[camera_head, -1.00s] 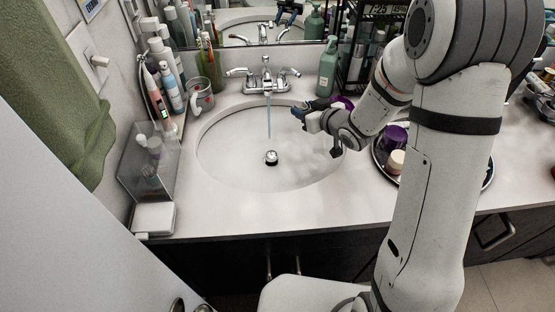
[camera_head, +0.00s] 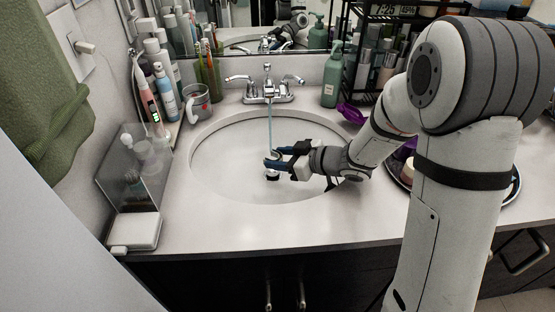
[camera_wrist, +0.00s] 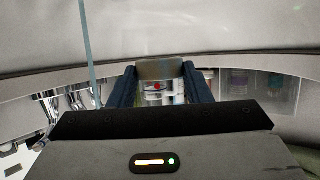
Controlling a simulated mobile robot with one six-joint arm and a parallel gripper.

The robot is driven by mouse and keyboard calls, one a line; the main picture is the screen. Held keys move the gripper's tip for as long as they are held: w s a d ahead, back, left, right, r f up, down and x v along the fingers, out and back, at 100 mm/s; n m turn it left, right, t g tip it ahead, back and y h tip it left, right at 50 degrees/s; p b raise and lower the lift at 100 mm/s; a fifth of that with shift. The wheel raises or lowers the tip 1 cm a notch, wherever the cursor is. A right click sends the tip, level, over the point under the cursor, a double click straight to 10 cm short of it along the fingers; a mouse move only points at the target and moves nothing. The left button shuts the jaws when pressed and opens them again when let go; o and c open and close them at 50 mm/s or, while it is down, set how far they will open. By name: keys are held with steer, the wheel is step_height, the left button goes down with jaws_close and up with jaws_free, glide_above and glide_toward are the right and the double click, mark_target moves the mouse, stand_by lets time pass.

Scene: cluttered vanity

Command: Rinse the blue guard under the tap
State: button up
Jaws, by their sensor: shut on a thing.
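My gripper (camera_head: 279,162) reaches into the sink (camera_head: 220,165) from the right, over the drain. It is shut on the blue guard (camera_head: 271,159), a small curved piece at the fingertips. In the wrist view, a greyish see-through band, apparently the guard (camera_wrist: 160,70), spans the gap between the two dark blue fingers. The chrome tap (camera_head: 267,90) stands at the back of the sink. Its thin water stream (camera_head: 270,125) comes down at the guard in the head view. In the wrist view, the stream (camera_wrist: 88,50) passes left of the fingers. I cannot tell whether water touches the guard.
A green pump bottle (camera_head: 331,80) stands right of the tap, near a purple item (camera_head: 350,114). A cup (camera_head: 197,103) and several bottles stand at the left. A clear box (camera_head: 137,185) is on the left counter. The front counter (camera_head: 260,228) is clear.

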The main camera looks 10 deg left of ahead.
steer(key=w, duration=0.1)
steer(key=w+a+f, duration=0.1)
steer(key=w, duration=0.1)
steer(key=w+a+b, duration=0.1)
steer(key=w, duration=0.1)
steer(key=shift+w+a+f, duration=0.1)
steer(key=shift+w+f, duration=0.1)
steer(key=w+a+f+p, duration=0.1)
steer(key=w+a, duration=0.1)
steer(key=w, duration=0.5)
steer(key=shift+a+f, duration=0.15)
steer(key=shift+a, duration=0.2)
steer(key=shift+d, duration=0.1)
stand_by(0.3)
steer(key=shift+w+d+p, duration=0.25)
steer(key=shift+d+p, duration=0.25)
steer(key=shift+p, duration=0.1)
steer(key=shift+a, duration=0.15)
steer(key=shift+s+a, duration=0.25)
steer(key=shift+a, duration=0.2)
steer(key=shift+d, duration=0.1)
